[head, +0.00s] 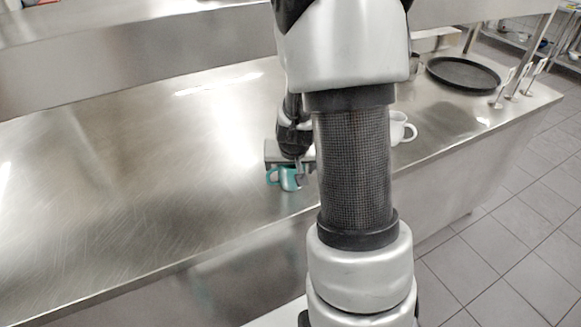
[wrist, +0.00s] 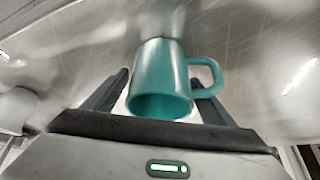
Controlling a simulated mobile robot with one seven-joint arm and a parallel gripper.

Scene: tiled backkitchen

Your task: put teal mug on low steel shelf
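The teal mug (head: 288,179) stands on the steel counter near its front edge in the head view, its handle to the left. In the wrist view the teal mug (wrist: 160,82) is between the two fingers of my gripper (wrist: 162,88), its open rim towards the camera and its handle by the right finger. The fingers are apart, with a narrow gap visible at the mug's left side. My gripper (head: 300,172) is partly hidden by my arm in the head view. A long steel shelf (head: 130,58) runs above the counter's back; I cannot tell whether it is the low one.
A white mug (head: 399,130) stands right of my arm. A black round tray (head: 463,76) lies further right, near upright metal holders (head: 512,82). The counter's left part (head: 120,170) is clear. Tiled floor lies beyond the front edge.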

